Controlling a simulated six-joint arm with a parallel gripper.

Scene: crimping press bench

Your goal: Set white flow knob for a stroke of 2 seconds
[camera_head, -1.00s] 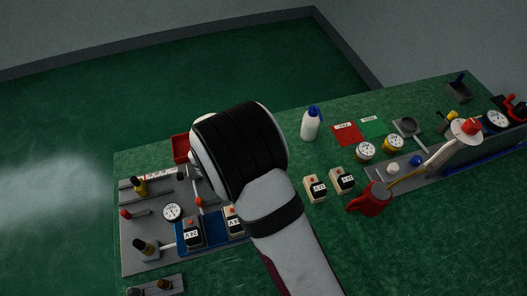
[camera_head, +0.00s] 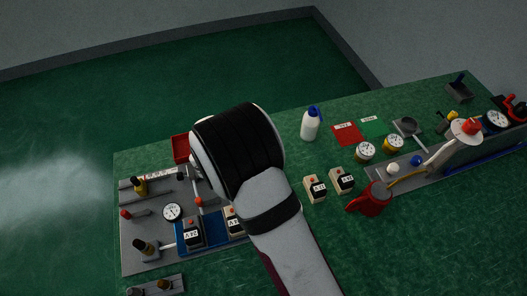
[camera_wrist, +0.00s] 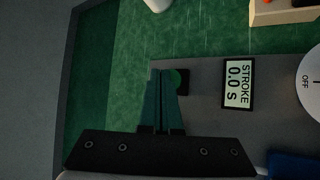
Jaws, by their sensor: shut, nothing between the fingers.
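A white round knob (camera_head: 393,169) stands beside a blue knob (camera_head: 416,160) on the grey panel at the right in the head view. No label on it is readable. In the wrist view, a display (camera_wrist: 238,83) reads STROKE 0.0 s. A white dial (camera_wrist: 312,85) marked OFF is cut by the right edge; I cannot tell whether it is the flow knob. My wrist hides the gripper in the head view.
A left grey panel (camera_head: 138,224) carries a gauge (camera_head: 172,212), levers and a blue tray. Bare bench lies at the front right.

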